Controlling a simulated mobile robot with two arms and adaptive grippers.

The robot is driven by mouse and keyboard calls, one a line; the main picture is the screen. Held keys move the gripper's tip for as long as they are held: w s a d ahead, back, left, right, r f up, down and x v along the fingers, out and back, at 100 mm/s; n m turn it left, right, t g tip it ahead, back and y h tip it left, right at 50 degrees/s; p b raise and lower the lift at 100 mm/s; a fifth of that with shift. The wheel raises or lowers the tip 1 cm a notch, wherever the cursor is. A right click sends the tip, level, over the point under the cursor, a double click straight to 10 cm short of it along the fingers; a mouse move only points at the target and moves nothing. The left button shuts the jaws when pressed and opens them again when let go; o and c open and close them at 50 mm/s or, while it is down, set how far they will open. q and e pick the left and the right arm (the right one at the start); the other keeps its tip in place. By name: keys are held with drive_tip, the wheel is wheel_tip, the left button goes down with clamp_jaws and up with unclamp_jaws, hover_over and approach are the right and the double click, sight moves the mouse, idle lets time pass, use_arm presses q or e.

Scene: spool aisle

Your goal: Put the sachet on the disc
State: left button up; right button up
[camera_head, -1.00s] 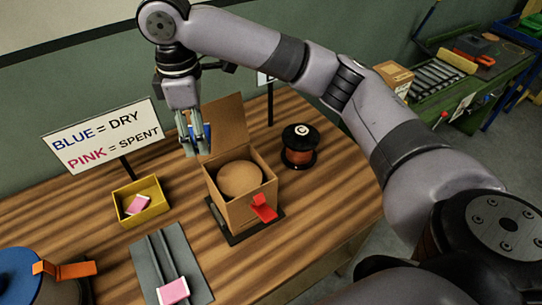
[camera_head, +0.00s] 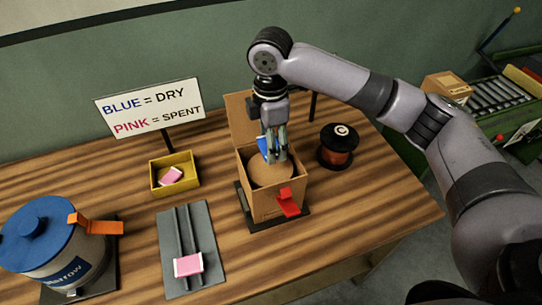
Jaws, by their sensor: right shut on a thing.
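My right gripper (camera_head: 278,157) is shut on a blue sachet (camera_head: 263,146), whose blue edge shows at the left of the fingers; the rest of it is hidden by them. It points down over the round tan disc (camera_head: 268,176) inside an open cardboard box (camera_head: 262,207). The sachet appears just above the disc's back part; whether it touches cannot be told. My left gripper is out of view.
The box has a raised back flap and a red clip (camera_head: 288,203). A dark spool (camera_head: 338,146) stands to its right. To its left are a yellow tray (camera_head: 173,186) with a pink sachet, a grey railed plate (camera_head: 193,279) with another pink sachet, and a blue-lidded drum (camera_head: 42,245).

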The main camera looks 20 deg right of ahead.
sight(270, 168)
drive_tip(key=shift+f+p, duration=0.4)
drive_tip(key=shift+f, duration=2.95)
drive_tip(key=shift+f, duration=0.1)
drive_tip(key=o, duration=1.1)
drive_tip(key=shift+c, duration=0.2)
drive_tip(key=shift+r, duration=0.45)
wheel_tip(270, 168, up, 11)
drive_tip(key=shift+f+b, duration=0.2)
drive_tip(key=shift+b, duration=1.05)
drive_tip(key=shift+r, duration=0.4)
